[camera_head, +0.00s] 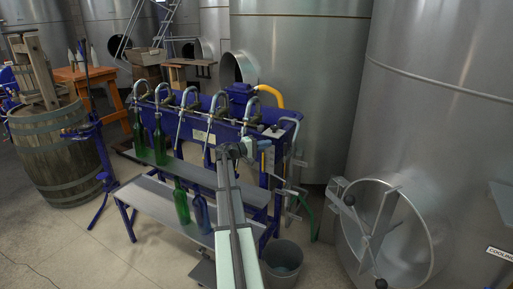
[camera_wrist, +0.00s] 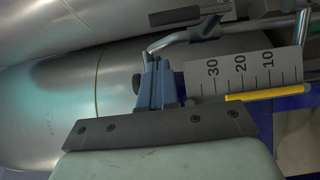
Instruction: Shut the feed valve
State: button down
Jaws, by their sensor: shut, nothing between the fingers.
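A metal pipe (camera_wrist: 258,28) with a dark lever handle (camera_wrist: 176,16) crosses the top of the wrist view. The handle looks like the feed valve's and lies roughly along the pipe. In the head view the valve area (camera_head: 274,131) is small, at the right end of the blue filling machine. My gripper (camera_wrist: 160,64) is shut and empty, its blue fingers pointing up the picture towards the pipe. The handle is beyond the fingertips; whether they touch the pipe I cannot tell. My gripper (camera_head: 264,145) also shows at the machine's right end in the head view.
A scale plate (camera_wrist: 240,72) and yellow tube (camera_wrist: 262,93) are right of the fingers. Green bottles (camera_head: 181,203) stand on the bench (camera_head: 150,202). A bucket (camera_head: 282,262) is below my arm. Steel tanks (camera_head: 440,100) stand close on the right; one has a round hatch (camera_head: 405,235).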

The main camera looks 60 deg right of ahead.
jog(key=shift+s+d, duration=0.3)
jog(key=shift+s, duration=0.45)
jog(key=shift+s+d, duration=0.25)
jog(key=shift+s, duration=0.55)
jog(key=shift+s+d, duration=0.3)
jog(key=shift+s, duration=0.45)
jog(key=s+f+m+t+y, duration=0.3)
jog(key=s+f+m+t, duration=0.2)
jog(key=s+m+t, duration=0.4)
jog(key=shift+s+f+m+y, duration=0.2)
jog(key=shift+s+m+y, duration=0.2)
jog(key=shift+s+m, duration=0.75)
jog(key=shift+s+f+n, duration=0.1)
jog(key=shift+s+n, duration=0.25)
